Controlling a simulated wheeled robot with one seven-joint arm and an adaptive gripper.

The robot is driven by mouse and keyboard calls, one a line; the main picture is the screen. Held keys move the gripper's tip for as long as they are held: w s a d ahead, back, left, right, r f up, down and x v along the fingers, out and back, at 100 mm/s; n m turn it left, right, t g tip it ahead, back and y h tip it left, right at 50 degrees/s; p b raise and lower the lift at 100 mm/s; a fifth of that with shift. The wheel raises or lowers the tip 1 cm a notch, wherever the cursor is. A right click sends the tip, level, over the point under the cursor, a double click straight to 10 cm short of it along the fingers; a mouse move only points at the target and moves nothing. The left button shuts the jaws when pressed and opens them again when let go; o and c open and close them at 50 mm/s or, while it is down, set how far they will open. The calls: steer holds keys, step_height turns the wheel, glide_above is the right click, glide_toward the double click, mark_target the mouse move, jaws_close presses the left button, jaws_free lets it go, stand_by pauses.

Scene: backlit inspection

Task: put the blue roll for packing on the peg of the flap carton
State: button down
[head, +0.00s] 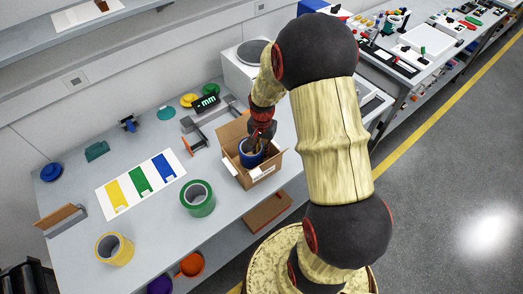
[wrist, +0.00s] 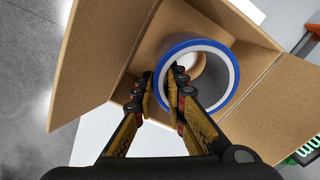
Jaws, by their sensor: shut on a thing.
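The blue roll (head: 251,158) is inside the open flap carton (head: 264,176), tilted in the wrist view (wrist: 231,72). My gripper (head: 257,142) reaches down into the carton from above. In the wrist view my gripper (wrist: 162,88) is shut on the near-left wall of the roll, one finger outside the ring and one in its hole. The carton's brown flaps (wrist: 95,55) stand open around the roll. A pale round shape (wrist: 190,66) shows through the roll's hole; it may be the peg, but I cannot tell whether the roll is around it.
A green roll (head: 197,198) and a yellow roll (head: 114,249) stand on the bench left of the carton. A sheet with yellow, green and blue bars (head: 128,195) lies behind them. A grey-and-orange holder (head: 194,138) stands behind the carton.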

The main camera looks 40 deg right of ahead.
steer(key=shift+f+b, duration=1.45)
steer(key=shift+f, duration=0.85)
steer(key=c, duration=1.7)
jaws_free()
steer(key=shift+c, duration=0.2)
step_height(320, 180, up, 12)
steer(key=shift+r, duration=0.1)
